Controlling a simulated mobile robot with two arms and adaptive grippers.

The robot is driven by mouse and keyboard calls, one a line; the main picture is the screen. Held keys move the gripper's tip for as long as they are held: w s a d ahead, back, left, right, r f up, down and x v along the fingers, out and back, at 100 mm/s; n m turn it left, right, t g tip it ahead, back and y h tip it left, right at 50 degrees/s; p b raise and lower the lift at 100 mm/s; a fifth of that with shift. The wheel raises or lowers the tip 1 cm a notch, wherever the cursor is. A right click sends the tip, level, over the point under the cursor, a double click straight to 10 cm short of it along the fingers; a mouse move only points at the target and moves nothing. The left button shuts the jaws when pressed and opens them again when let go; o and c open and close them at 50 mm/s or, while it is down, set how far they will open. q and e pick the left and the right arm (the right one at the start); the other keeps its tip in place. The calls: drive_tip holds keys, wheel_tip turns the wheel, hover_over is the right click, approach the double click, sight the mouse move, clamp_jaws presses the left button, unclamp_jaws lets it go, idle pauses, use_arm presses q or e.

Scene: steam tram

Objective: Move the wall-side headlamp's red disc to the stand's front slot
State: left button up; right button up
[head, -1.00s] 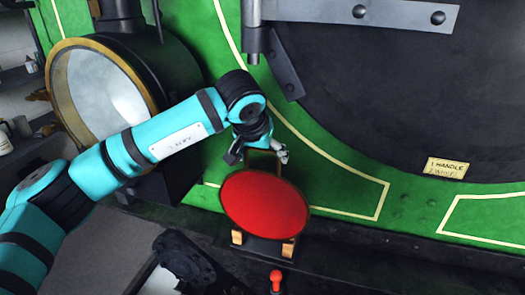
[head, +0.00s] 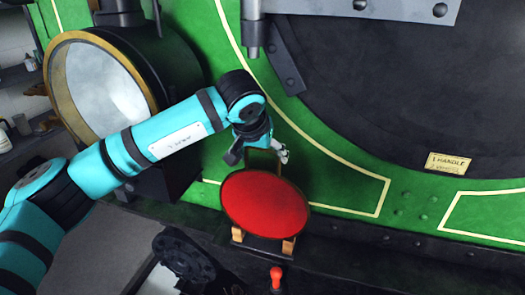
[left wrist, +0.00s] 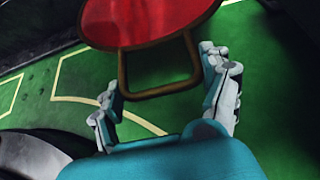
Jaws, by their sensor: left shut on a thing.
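The red disc (head: 265,205) has a dark rim and a brown loop handle on top. It stands upright, slightly tilted, at the wooden-footed stand (head: 263,244) low in the head view. My left gripper (head: 264,153) is shut on the disc's handle, just above the disc. In the left wrist view the handle (left wrist: 158,90) lies between the fingers (left wrist: 165,95), with the red disc (left wrist: 145,20) beyond. The disc hides most of the stand, so I cannot tell which slot it is over or whether it is seated. My right gripper is not in view.
A large brass-rimmed headlamp (head: 100,88) is at the left, behind my left arm. The green tram front with its dark round door (head: 400,90) rises close behind the gripper. A red knob (head: 277,274) stands in front of the stand. Shelves are at far left.

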use_arm(q)
drive_tip(key=shift+f+b, duration=1.35)
drive_tip(key=shift+b, duration=0.15)
idle(1.3)
drive_tip(key=o, duration=1.6)
drive_tip(key=shift+f, duration=0.1)
drive_tip(key=shift+r, duration=0.25)
drive_tip(key=shift+r+p, duration=1.65)
drive_tip(key=shift+r, duration=1.2)
drive_tip(key=shift+s+f, duration=0.1)
drive_tip(key=shift+f, duration=0.05)
